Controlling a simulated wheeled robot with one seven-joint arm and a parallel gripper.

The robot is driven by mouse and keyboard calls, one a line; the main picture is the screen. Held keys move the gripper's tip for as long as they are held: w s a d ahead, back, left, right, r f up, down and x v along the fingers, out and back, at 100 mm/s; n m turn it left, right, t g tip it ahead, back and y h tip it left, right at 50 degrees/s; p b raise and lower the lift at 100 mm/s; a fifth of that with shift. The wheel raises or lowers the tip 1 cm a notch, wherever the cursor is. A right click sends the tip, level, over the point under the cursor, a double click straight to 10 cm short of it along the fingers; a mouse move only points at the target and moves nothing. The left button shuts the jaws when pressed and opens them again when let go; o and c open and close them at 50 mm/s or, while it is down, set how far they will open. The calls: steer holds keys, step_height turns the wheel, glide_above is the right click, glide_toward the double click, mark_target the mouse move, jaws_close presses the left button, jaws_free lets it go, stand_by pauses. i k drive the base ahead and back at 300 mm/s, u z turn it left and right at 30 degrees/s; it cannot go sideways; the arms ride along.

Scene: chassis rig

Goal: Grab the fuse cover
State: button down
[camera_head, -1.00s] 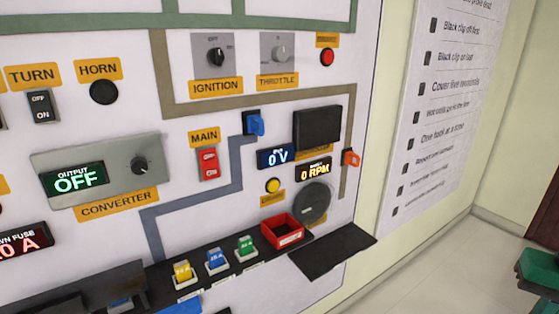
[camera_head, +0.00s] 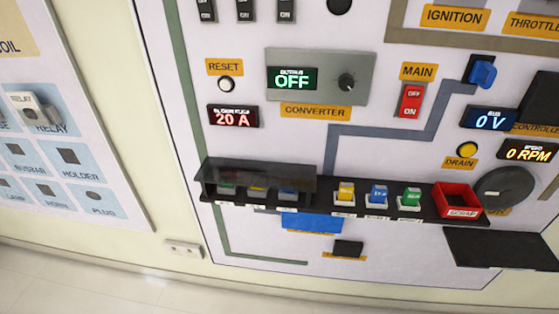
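A dark, see-through cover (camera_head: 259,180), which looks like the fuse cover, sits at the left end of a black shelf on the panel. Several coloured fuses show dimly behind it. To its right on the shelf stand a yellow fuse (camera_head: 346,191), a blue fuse (camera_head: 377,195) and a green fuse (camera_head: 410,197), uncovered. My gripper is not in view.
A red open box (camera_head: 459,199) is at the shelf's right end, with a black ledge (camera_head: 500,247) below it. A blue block (camera_head: 311,222) and a small black block (camera_head: 348,248) are under the shelf. A wall socket (camera_head: 184,249) is at lower left.

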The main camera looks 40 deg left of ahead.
mark_target(281, 176)
steer(key=u, duration=1.55)
steer(key=k, duration=0.8)
steer(key=u, duration=0.15)
steer(key=i, duration=0.5)
steer(key=u, duration=0.05)
